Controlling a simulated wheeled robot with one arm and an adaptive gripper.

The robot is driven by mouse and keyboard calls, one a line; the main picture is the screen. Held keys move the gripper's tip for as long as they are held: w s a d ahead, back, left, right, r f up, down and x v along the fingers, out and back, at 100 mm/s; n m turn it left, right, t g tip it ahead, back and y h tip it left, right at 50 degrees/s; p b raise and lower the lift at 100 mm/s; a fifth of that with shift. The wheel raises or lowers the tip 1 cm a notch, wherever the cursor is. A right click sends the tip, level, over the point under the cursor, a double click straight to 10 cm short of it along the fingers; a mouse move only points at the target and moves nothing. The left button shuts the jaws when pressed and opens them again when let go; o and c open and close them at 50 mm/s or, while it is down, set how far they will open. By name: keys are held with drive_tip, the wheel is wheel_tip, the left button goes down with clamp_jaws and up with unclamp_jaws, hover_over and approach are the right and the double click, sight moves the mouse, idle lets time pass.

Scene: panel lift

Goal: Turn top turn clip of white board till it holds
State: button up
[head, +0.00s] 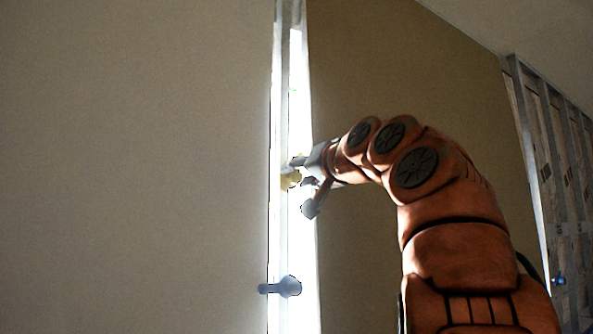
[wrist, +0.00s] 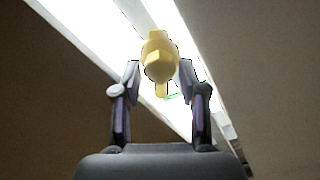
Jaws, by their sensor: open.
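The top turn clip (head: 290,180) is yellow and sits on the bright upright strip in the head view. In the wrist view the yellow clip (wrist: 159,58) shows a rounded middle with narrower ends above and below. The white board (head: 301,100) seems to be this narrow, overexposed strip; its edges are hard to tell. My gripper (head: 304,184) is at the clip, coming from the right. In the wrist view my gripper (wrist: 160,72) is open, one finger on each side of the clip's lower part. I cannot tell whether either finger touches it.
A second, blue-grey clip (head: 284,287) sits lower on the strip, pointing left. Large plain brown panels (head: 130,170) flank the strip on both sides. An open stud frame (head: 555,170) stands at the far right. The sloping ceiling (head: 520,20) is at top right.

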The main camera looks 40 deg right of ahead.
drive_tip(key=shift+w, duration=0.75)
drive_tip(key=shift+c, duration=0.3)
clamp_jaws()
